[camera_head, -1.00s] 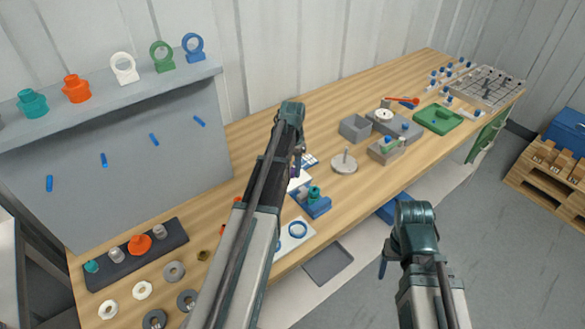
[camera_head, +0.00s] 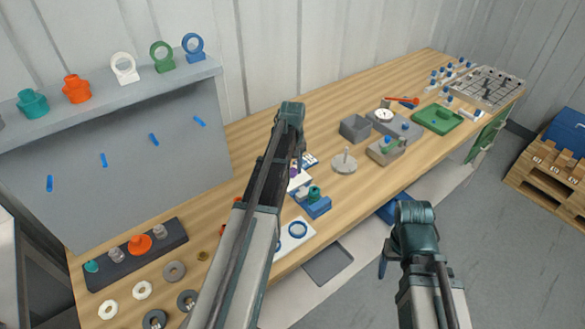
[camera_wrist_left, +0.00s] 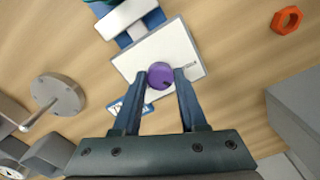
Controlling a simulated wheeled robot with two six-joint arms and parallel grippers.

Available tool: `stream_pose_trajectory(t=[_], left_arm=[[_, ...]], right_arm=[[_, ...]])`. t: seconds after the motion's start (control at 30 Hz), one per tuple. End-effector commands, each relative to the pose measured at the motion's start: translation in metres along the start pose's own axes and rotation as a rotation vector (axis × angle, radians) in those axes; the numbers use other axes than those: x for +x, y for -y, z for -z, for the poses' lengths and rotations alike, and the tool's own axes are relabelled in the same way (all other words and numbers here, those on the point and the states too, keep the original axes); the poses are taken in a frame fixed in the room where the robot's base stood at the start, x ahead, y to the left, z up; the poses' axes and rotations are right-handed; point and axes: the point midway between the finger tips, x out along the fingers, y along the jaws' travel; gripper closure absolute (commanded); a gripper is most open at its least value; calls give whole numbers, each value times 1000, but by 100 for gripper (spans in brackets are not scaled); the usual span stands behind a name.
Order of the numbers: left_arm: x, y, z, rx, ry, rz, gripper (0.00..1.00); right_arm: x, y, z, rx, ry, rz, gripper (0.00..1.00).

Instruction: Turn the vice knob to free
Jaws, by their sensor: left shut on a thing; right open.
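The purple knob (camera_wrist_left: 160,76) sits on a white plate (camera_wrist_left: 187,45) in the left wrist view. A pointer mark and small lettering show beside it, too small to read. My left gripper (camera_wrist_left: 160,84) has one finger on each side of the knob and is shut on it. In the head view, my left arm hides most of the knob. The blue vice (camera_head: 318,208) stands next to the plate, with a teal part (camera_head: 314,192) on it. My right gripper (camera_head: 384,265) is open, off the bench's front edge, and mostly hidden by its own wrist.
A grey round base with an upright pin (camera_head: 344,163), grey boxes (camera_head: 355,127) and a green tray (camera_head: 438,118) stand further right. An orange hex nut (camera_wrist_left: 287,19) lies near the plate. A dark rack (camera_head: 115,264) and several rings lie at the left.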

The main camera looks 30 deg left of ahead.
Motion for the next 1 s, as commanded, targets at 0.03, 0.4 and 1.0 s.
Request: stream_pose_trajectory(t=[0.03,0.4,1.0], left_arm=[[0,0,0,-44,0,0,100],[0,0,0,-341,0,0,100],[0,0,0,-528,0,0,100]], right_arm=[[0,0,0,0,0,0,28],[0,0,0,0,0,0,28],[0,0,0,0,0,0,28]])
